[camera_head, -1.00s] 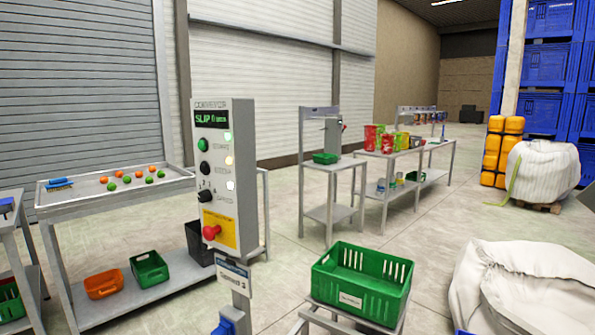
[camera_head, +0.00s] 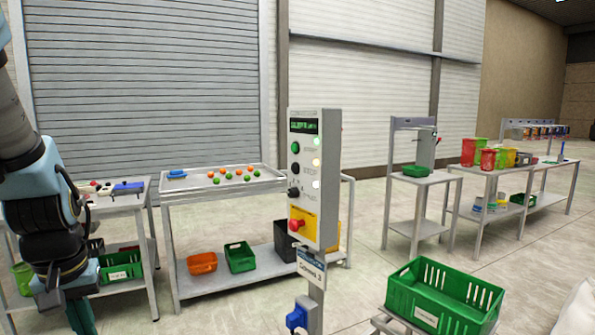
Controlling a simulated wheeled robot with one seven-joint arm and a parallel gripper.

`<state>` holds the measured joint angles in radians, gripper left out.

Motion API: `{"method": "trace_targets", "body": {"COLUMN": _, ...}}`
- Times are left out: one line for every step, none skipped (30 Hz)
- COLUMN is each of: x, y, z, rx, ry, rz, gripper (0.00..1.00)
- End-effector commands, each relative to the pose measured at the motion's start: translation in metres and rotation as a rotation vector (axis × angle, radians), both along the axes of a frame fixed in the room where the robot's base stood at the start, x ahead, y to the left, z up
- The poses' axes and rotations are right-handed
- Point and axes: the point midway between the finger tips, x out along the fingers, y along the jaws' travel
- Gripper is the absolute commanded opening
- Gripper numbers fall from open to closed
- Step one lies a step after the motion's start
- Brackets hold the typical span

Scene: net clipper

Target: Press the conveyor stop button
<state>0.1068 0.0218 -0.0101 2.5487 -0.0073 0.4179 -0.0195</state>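The conveyor control box (camera_head: 313,180) stands upright on a post in the middle of the view, its front facing me at an angle. From top to bottom it carries a lit green display (camera_head: 303,126), a green button (camera_head: 295,148), a black button (camera_head: 295,175) beside what looks like a STOP label, a black knob (camera_head: 294,193), and a red mushroom button (camera_head: 296,225) on a yellow plate. Small lamps glow along its right side. My arm shows at the far left, well apart from the box. I cannot see my gripper's fingers.
A table with orange and green balls (camera_head: 233,175) stands behind the box. A green crate (camera_head: 445,297) sits on a low stand at front right. Another table (camera_head: 125,203) is at the left, near my arm. Open floor (camera_head: 365,255) lies right of the post.

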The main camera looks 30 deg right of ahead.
Motion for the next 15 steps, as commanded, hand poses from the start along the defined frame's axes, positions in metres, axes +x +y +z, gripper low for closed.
{"method": "trace_targets", "body": {"x": 0.009, "y": -0.006, "z": -0.003, "rx": -0.008, "ry": -0.019, "rz": 0.005, "gripper": 0.0}}
{"method": "trace_targets", "body": {"x": 0.016, "y": -0.011, "z": -0.004, "rx": -0.015, "ry": -0.036, "rz": 0.014, "gripper": 0.0}}
{"method": "trace_targets", "body": {"x": 0.029, "y": -0.02, "z": -0.004, "rx": -0.028, "ry": -0.064, "rz": 0.027, "gripper": 0.0}}
{"method": "trace_targets", "body": {"x": 0.04, "y": -0.028, "z": -0.004, "rx": -0.042, "ry": -0.089, "rz": 0.04, "gripper": 0.0}}
{"method": "trace_targets", "body": {"x": 0.052, "y": -0.038, "z": -0.003, "rx": -0.059, "ry": -0.116, "rz": 0.055, "gripper": 0.0}}
{"method": "trace_targets", "body": {"x": 0.069, "y": -0.054, "z": -0.001, "rx": -0.087, "ry": -0.157, "rz": 0.077, "gripper": 0.0}}
{"method": "trace_targets", "body": {"x": 0.082, "y": -0.067, "z": 0.002, "rx": -0.113, "ry": -0.189, "rz": 0.095, "gripper": 0.0}}
{"method": "trace_targets", "body": {"x": 0.095, "y": -0.081, "z": 0.006, "rx": -0.141, "ry": -0.22, "rz": 0.114, "gripper": 0.0}}
{"method": "trace_targets", "body": {"x": 0.112, "y": -0.102, "z": 0.012, "rx": -0.187, "ry": -0.262, "rz": 0.14, "gripper": 0.0}}
{"method": "trace_targets", "body": {"x": 0.123, "y": -0.118, "z": 0.017, "rx": -0.223, "ry": -0.291, "rz": 0.159, "gripper": 0.0}}
{"method": "trace_targets", "body": {"x": 0.133, "y": -0.135, "z": 0.023, "rx": -0.26, "ry": -0.317, "rz": 0.177, "gripper": 0.0}}
{"method": "trace_targets", "body": {"x": 0.146, "y": -0.157, "z": 0.032, "rx": -0.313, "ry": -0.349, "rz": 0.202, "gripper": 0.0}}
{"method": "trace_targets", "body": {"x": 0.154, "y": -0.174, "z": 0.039, "rx": -0.356, "ry": -0.37, "rz": 0.221, "gripper": 0.0}}
{"method": "trace_targets", "body": {"x": 0.161, "y": -0.192, "z": 0.047, "rx": -0.401, "ry": -0.39, "rz": 0.238, "gripper": 0.0}}
{"method": "trace_targets", "body": {"x": 0.169, "y": -0.215, "z": 0.058, "rx": -0.462, "ry": -0.414, "rz": 0.261, "gripper": 0.0}}
